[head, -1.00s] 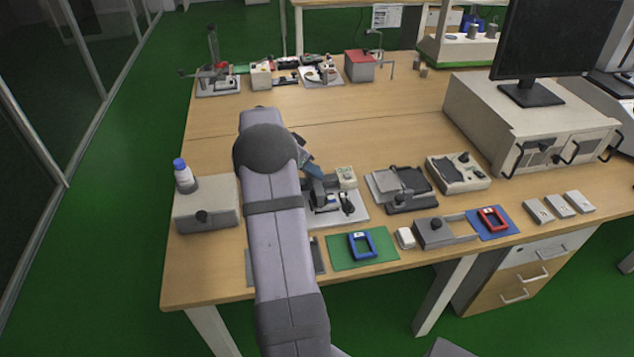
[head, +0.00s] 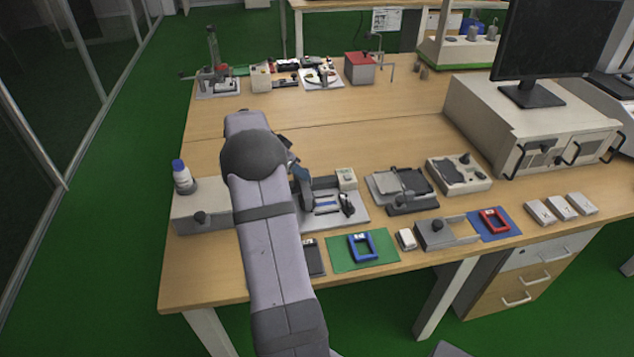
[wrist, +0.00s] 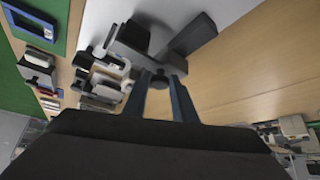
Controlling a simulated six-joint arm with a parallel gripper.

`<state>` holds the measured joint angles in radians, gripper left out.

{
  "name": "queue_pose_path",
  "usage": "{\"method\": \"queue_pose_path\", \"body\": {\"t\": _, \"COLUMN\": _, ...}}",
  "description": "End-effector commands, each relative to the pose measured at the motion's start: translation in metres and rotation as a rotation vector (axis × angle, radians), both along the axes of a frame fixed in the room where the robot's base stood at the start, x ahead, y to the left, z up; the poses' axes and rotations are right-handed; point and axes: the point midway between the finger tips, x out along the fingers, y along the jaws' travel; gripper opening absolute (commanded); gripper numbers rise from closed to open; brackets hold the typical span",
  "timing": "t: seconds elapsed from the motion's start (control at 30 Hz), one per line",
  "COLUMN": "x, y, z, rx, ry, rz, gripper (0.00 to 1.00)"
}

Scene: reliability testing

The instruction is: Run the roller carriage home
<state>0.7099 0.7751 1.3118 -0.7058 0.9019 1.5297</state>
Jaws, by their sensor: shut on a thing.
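The roller fixture has a pale baseplate (head: 345,217) near the front of the bench, with a blue and white strip (head: 326,205) now showing on its bed. The dark grey roller carriage (head: 305,194) stands at the left end of this fixture, partly hidden by my arm. In the wrist view its grey block (wrist: 132,45) lies just beyond the fingers. My gripper (wrist: 161,78) is shut on a small dark knob (wrist: 159,83) of the carriage. In the head view my gripper (head: 299,174) is at the fixture's left end, its fingertips unclear.
A grey box (head: 200,210) with a bottle (head: 182,178) stands left of my arm. A green mat (head: 345,262) with a blue frame (head: 361,247) lies in front. A flat tray device (head: 400,188) stands to the right. The bench behind the fixture is clear.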

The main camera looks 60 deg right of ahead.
Motion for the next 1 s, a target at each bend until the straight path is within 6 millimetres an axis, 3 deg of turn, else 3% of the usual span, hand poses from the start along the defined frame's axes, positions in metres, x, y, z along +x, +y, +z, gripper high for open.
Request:
{"method": "queue_pose_path", "body": {"t": 0.6, "x": 0.037, "y": 0.036, "z": -0.001, "rx": 0.000, "ry": -0.001, "rz": 0.003, "gripper": 0.14}}
{"method": "queue_pose_path", "body": {"t": 1.0, "x": 0.043, "y": 0.044, "z": -0.001, "rx": 0.002, "ry": -0.001, "rz": 0.001, "gripper": 0.14}}
